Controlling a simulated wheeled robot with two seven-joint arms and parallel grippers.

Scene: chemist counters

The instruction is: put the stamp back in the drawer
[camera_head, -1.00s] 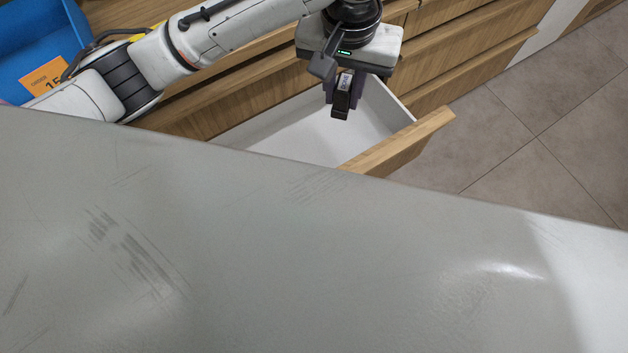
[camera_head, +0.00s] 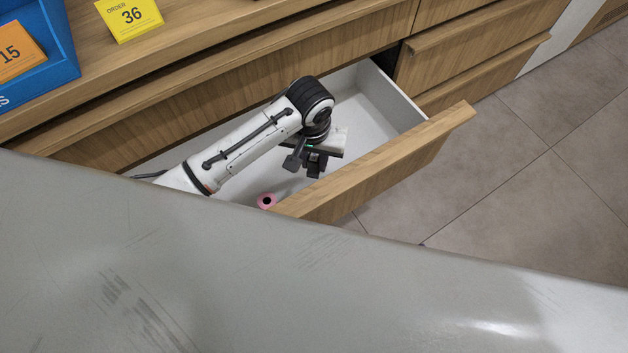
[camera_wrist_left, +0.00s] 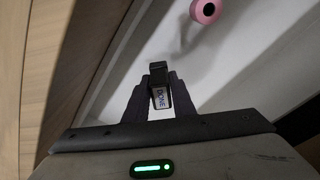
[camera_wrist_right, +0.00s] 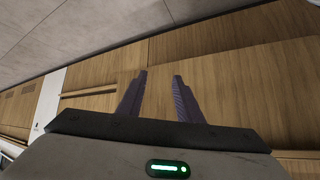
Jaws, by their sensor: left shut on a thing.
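The stamp (camera_wrist_left: 160,97) is a small dark block with a white label reading "DONE". In the left wrist view my left gripper (camera_wrist_left: 160,92) is shut on it, with a finger on each side. In the head view the left gripper (camera_head: 315,165) is inside the open drawer (camera_head: 378,108), near its wooden front; the stamp (camera_head: 314,171) is small and dark there. I cannot tell if the stamp touches the drawer floor. My right gripper (camera_wrist_right: 160,95) is open and empty in the right wrist view, with wooden fronts behind it.
A pink roll (camera_head: 267,201) lies in the drawer near the front; it also shows in the left wrist view (camera_wrist_left: 206,11). A grey counter (camera_head: 250,280) covers the near side. A blue bin (camera_head: 45,75) and a yellow order card (camera_head: 130,16) stand at the upper left.

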